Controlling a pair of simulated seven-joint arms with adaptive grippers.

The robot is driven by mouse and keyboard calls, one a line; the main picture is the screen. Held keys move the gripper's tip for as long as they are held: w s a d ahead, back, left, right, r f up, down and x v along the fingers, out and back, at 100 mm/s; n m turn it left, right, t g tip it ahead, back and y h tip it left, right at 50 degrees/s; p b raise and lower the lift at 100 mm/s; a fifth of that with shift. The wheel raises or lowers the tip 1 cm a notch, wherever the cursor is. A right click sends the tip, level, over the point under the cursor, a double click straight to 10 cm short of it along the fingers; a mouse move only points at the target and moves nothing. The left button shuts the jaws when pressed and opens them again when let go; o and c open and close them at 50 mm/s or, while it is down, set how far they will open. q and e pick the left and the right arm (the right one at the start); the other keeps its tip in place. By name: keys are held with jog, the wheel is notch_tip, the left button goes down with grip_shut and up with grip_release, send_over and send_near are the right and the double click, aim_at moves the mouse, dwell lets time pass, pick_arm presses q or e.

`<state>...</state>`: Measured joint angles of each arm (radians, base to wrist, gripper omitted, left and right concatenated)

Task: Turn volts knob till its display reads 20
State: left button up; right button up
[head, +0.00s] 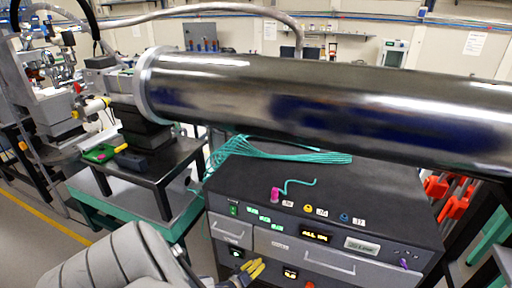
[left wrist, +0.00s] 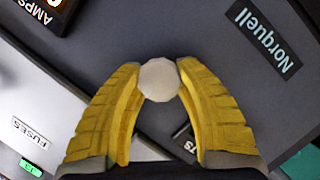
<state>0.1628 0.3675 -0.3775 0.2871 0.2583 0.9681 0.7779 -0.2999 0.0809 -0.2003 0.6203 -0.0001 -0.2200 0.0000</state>
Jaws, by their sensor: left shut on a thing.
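My left gripper (head: 254,267) reaches the front of the dark instrument rack (head: 325,205) low in the head view. In the left wrist view its yellow fingers (left wrist: 160,88) are shut on a pale, roundish knob (left wrist: 160,78), one fingertip on each side. A label ending in "TS" (left wrist: 187,143) is partly hidden behind a finger. A display marked AMPS (left wrist: 45,12) is cut off at the upper left of that view. In the head view a small lit display (head: 290,272) sits right of the gripper; its digits are too small to read. My right gripper is not in view.
A FUSES label (left wrist: 31,133) and a Norquell plate (left wrist: 264,38) are near the knob. Drawers with handles (head: 330,266) are on the rack front. A large metal cylinder (head: 330,100) spans above the rack.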

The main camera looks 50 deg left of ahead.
pick_arm(q)
jog(key=shift+m+y, duration=0.4)
jog(key=shift+m, duration=0.2)
jog(key=shift+c, duration=0.4)
jog(key=shift+r+m+g+y, duration=0.1)
jog(key=shift+m+g+y, duration=0.3)
jog(key=shift+m+g, duration=0.3)
jog(key=m+g+y, duration=0.1)
jog(key=m, duration=0.2)
jog(key=shift+w+d+y, duration=0.1)
jog(key=shift+w+y, duration=0.05)
jog(key=shift+y, duration=0.25)
jog(key=m+g+y, duration=0.1)
jog(key=m+y, duration=0.1)
jog(key=m, duration=0.1)
jog(key=shift+d, duration=0.1)
jog(key=shift+w+m+y, duration=0.1)
jog(key=shift+m+y, duration=0.7)
jog(key=shift+m, duration=0.6)
jog(key=o, duration=1.3)
jog(key=shift+d, duration=0.1)
